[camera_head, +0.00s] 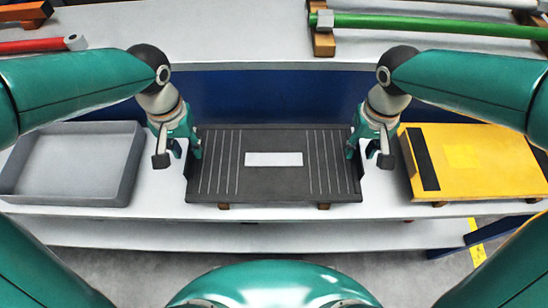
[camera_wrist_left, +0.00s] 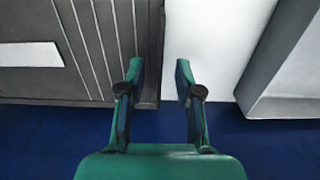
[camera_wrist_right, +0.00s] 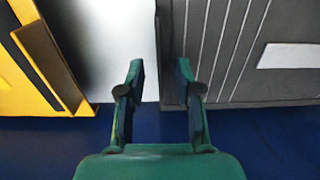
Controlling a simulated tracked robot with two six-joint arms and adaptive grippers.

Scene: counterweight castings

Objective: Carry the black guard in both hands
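The black guard (camera_head: 274,182) is a dark ribbed plate with a white label (camera_head: 274,159). It lies flat at the middle of the bench, raised on small brown blocks. My left gripper (camera_head: 178,156) is at its left end, open, pointing down; in the left wrist view the fingers (camera_wrist_left: 159,75) straddle the guard's edge (camera_wrist_left: 150,60) with a gap between. My right gripper (camera_head: 368,156) is at its right end, also open; in the right wrist view its fingers (camera_wrist_right: 160,75) straddle the opposite edge (camera_wrist_right: 172,60). Contact between fingertips and guard cannot be told.
A grey open tray (camera_head: 120,170) stands left of the guard. A yellow plate with a black strip (camera_head: 470,165) lies to the right on brown supports. A blue panel (camera_head: 275,95) runs behind. A shelf beyond holds a red bar (camera_head: 30,46) and a green bar (camera_head: 440,24).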

